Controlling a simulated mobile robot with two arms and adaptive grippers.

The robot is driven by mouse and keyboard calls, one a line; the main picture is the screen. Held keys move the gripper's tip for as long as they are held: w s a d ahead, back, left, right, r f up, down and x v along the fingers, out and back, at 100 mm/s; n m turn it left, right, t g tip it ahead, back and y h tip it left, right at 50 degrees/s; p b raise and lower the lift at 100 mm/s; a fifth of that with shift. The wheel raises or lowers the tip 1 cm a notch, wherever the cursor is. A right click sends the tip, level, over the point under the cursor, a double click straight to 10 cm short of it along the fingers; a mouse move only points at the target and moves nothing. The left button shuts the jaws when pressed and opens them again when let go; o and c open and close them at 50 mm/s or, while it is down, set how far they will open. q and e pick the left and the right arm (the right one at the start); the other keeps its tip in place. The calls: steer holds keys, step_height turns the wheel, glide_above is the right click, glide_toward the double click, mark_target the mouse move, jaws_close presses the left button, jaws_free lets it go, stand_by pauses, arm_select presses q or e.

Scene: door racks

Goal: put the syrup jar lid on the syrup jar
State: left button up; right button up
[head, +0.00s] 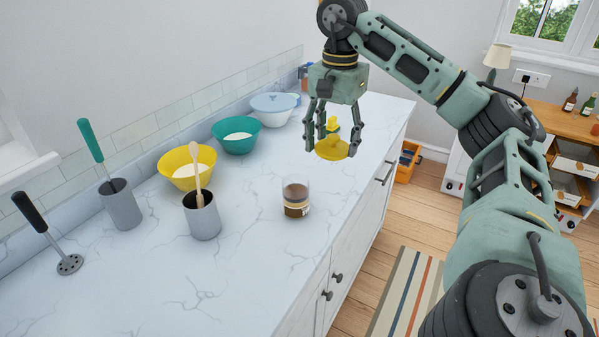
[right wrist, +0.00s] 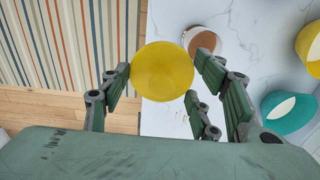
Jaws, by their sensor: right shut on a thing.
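The syrup jar (head: 296,205) stands upright on the marble counter near its front edge, open at the top, with brown syrup in its lower part. It also shows in the right wrist view (right wrist: 207,42), partly behind the lid. My right gripper (head: 332,146) is shut on the yellow syrup jar lid (head: 331,149), holding it in the air above the counter, beyond and to the right of the jar. In the right wrist view the lid (right wrist: 162,72) sits between the fingers and is apart from the jar. My left gripper is not in view.
A grey cup with a wooden spoon (head: 203,216) stands left of the jar. Yellow (head: 188,167), teal (head: 237,135) and pale blue (head: 273,108) bowls line the wall side. Another grey cup (head: 121,205) and a masher (head: 68,264) are at left. The counter around the jar is clear.

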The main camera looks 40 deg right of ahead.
arm_select(q)
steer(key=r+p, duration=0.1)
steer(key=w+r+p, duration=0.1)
steer(key=p, duration=0.1)
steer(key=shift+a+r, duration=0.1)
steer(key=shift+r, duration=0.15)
arm_select(e)
steer(key=w+a+f, duration=0.3)
steer(key=w+f, duration=0.5)
steer(key=f, duration=0.1)
steer(key=shift+f, duration=0.15)
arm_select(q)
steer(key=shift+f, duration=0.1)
arm_select(e)
steer(key=shift+a+f, duration=0.1)
steer(key=shift+a, duration=0.05)
steer(key=shift+f, duration=0.55)
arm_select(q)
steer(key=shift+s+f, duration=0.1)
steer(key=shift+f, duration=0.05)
arm_select(e)
steer(key=o, duration=0.9)
steer(key=shift+w+r, duration=0.1)
steer(key=shift+r, duration=0.1)
